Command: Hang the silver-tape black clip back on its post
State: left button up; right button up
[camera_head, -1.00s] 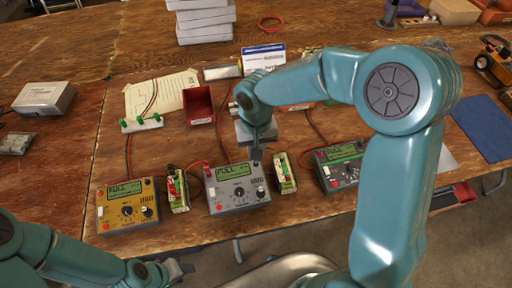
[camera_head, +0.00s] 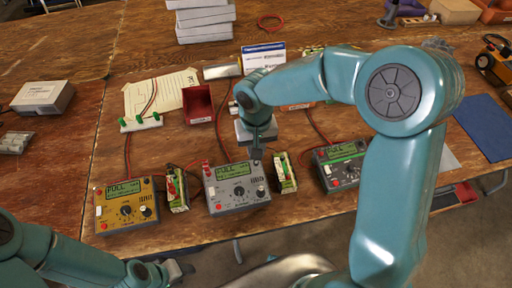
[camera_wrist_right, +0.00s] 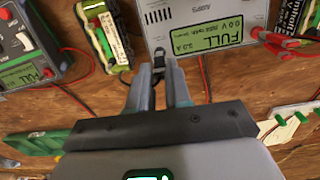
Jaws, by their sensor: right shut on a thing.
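My right gripper (camera_head: 256,152) is over the far right corner of the grey charger (camera_head: 236,201) in the head view. In the right wrist view its fingers (camera_wrist_right: 159,72) are shut on a small black clip (camera_wrist_right: 159,56). A lighter patch shows on the clip, but I cannot make out silver tape clearly. The clip is close beside the edge of the grey charger (camera_wrist_right: 188,35), whose display reads FULL. The post is not clearly visible, and I cannot tell whether the clip touches it. My left gripper (camera_head: 178,269) is low at the left, away from the chargers; its jaws are unclear.
A yellow charger (camera_head: 127,216) and a dark charger (camera_head: 338,166) flank the grey one. Battery packs (camera_head: 177,188) (camera_head: 284,173) stand between them. Red clips (camera_wrist_right: 272,40) and leads sit at the grey charger's other far corner. A red bin (camera_head: 198,104) stands behind.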

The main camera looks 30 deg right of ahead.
jog(key=o, duration=0.9)
jog(key=shift+o, duration=0.9)
jog(key=shift+r, duration=0.1)
jog(key=shift+r+p, duration=2.7)
jog(key=shift+r, duration=1)
